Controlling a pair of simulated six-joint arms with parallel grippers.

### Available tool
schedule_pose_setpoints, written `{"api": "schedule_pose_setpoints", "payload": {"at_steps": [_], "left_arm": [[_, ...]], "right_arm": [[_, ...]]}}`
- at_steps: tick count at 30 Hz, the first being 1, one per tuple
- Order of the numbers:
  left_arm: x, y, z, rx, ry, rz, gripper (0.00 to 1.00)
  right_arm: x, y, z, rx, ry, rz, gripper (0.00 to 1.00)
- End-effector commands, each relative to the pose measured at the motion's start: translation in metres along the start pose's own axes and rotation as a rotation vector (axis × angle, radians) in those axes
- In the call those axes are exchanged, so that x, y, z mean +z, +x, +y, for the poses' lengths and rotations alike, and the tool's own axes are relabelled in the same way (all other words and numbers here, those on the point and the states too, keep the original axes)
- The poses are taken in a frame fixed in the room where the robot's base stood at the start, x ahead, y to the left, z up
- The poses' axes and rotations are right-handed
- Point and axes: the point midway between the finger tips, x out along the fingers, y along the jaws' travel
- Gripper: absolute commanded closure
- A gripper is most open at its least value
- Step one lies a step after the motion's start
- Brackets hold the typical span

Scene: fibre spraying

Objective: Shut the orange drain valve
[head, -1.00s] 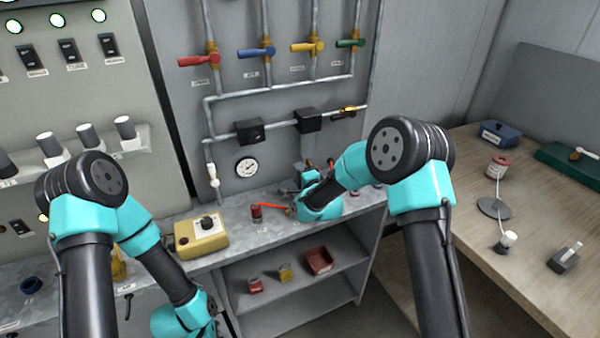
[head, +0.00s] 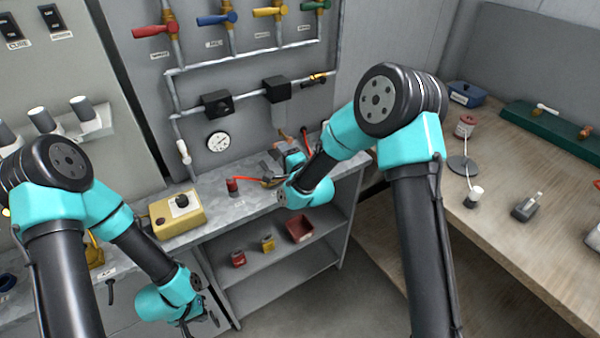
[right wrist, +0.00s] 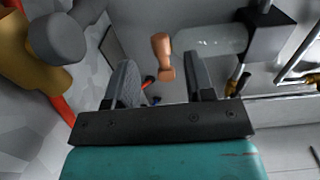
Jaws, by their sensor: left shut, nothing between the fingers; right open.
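The orange drain valve handle (right wrist: 163,57) hangs below a grey pipe body in the right wrist view, slightly beyond my right fingertips and between their lines. I see no contact with it. My left gripper (head: 197,318) is shut and empty, low in front of the shelf unit, far from the valve.
Red, blue, yellow and green valves line the upper wall pipes. A gauge (head: 218,141) sits left of the drain valve.

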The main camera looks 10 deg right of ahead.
Motion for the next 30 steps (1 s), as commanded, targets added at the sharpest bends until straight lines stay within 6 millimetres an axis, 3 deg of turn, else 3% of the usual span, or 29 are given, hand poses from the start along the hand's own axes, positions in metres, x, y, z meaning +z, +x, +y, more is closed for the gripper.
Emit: {"api": "schedule_pose_setpoints", "payload": {"at_steps": [9,15,30], "left_arm": [[0.000,0.000,0.000,0.000,0.000,0.000,1.00],[0.000,0.000,0.000,0.000,0.000,0.000,1.00],[0.000,0.000,0.000,0.000,0.000,0.000,1.00]], "right_arm": [[-0.001,-0.062,0.000,0.003,-0.001,0.001,0.51],[0.000,-0.091,0.000,0.001,-0.001,0.000,0.51],[0.000,-0.100,0.000,0.000,-0.001,0.000,0.51]]}}
